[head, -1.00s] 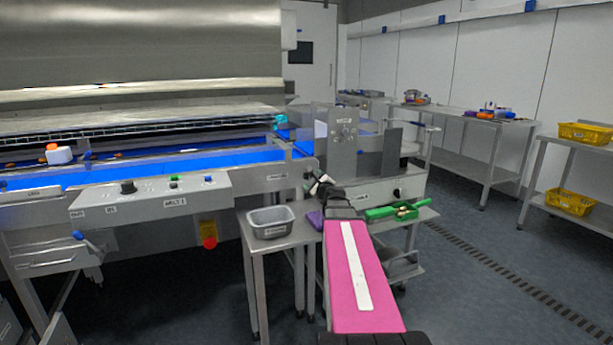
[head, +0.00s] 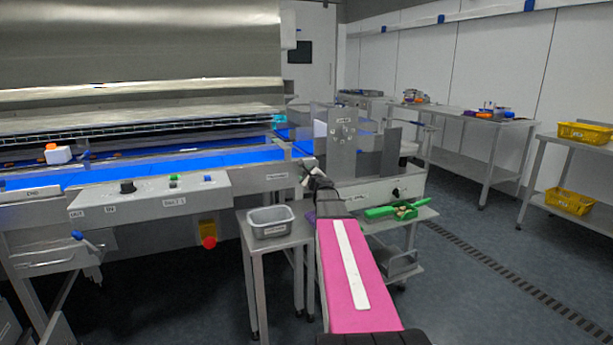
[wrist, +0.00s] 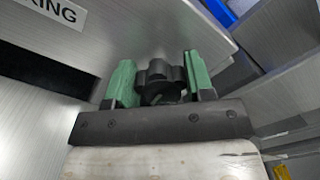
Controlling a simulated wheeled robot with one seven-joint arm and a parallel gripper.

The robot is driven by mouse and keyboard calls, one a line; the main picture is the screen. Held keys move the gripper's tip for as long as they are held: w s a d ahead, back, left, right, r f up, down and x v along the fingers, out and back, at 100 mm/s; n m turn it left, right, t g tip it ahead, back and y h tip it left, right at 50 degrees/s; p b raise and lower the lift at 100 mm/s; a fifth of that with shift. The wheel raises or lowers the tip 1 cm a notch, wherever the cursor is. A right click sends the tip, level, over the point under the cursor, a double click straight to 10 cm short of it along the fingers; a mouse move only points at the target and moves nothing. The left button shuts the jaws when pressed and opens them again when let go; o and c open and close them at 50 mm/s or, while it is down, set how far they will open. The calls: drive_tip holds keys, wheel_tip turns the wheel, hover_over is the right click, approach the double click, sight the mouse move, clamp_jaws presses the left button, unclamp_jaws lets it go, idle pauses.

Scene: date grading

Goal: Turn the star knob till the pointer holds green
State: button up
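The star knob (wrist: 162,82) is dark and lobed and shows in the wrist view. It sits between the two green fingers of my gripper (wrist: 160,80). The fingers stand apart, one on each side of the knob and very close to it; firm contact does not show. In the head view my gripper (head: 311,172) is at the right end of the blue-belt machine, and the knob is hidden or too small to make out. No pointer or green mark can be made out in either view.
A metal panel with a label ending in "KING" (wrist: 55,14) is close by in the wrist view. A grey bin (head: 270,231) stands on a small table left of my arm. A green tool (head: 384,212) lies on a cart to the right. Open floor lies farther right.

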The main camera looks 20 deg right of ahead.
drive_tip(key=shift+m, duration=2)
drive_tip(key=o, duration=0.9)
drive_tip(key=shift+s, duration=0.1)
drive_tip(key=s, duration=1)
drive_tip(key=shift+s+d, duration=0.25)
drive_tip(key=shift+s, duration=0.05)
